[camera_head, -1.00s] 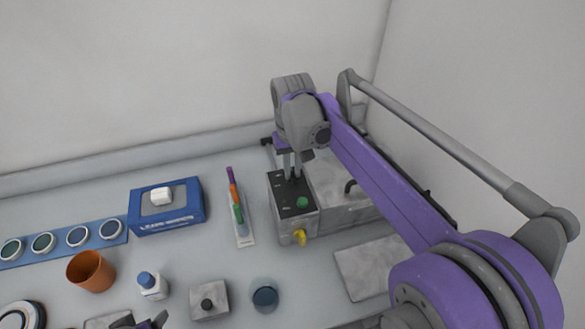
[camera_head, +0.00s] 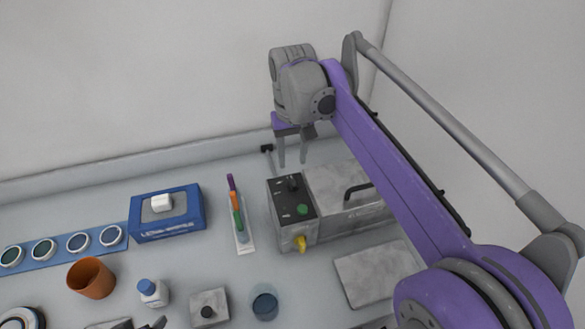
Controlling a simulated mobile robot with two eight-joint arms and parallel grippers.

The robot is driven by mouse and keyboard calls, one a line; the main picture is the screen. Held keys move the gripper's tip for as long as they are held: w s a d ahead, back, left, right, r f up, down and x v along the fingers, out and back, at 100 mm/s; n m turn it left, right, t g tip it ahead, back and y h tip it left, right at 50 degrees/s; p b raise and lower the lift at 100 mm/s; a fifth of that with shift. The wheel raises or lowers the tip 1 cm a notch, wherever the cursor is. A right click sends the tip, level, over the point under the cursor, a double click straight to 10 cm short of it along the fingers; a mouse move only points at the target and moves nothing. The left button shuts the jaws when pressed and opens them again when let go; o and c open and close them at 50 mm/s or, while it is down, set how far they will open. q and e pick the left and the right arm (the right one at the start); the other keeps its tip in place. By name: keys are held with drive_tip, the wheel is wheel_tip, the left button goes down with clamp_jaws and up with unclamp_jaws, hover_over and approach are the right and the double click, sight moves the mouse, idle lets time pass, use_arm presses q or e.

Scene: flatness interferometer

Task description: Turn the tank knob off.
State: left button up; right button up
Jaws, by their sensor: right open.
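The tank (camera_head: 340,190) is a grey metal box with a black control panel on its left end. A black knob (camera_head: 293,183) stands toward the back of this panel, with a green button (camera_head: 302,209) in front of it. A yellow tap (camera_head: 300,243) sticks out of the tank's front. My right gripper (camera_head: 293,162) is open and empty, pointing down above and behind the knob, apart from it. The knob's exact angle is too small to read.
A blue lens-wipes box (camera_head: 168,222), a tray of coloured pens (camera_head: 246,246), an orange cup (camera_head: 91,278), a small bottle (camera_head: 152,293) and a round dark-topped jar (camera_head: 265,302) stand to the left. A flat grey plate (camera_head: 375,273) lies before the tank. Walls close the back and right.

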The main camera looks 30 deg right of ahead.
drive_tip(key=shift+r, duration=1.7)
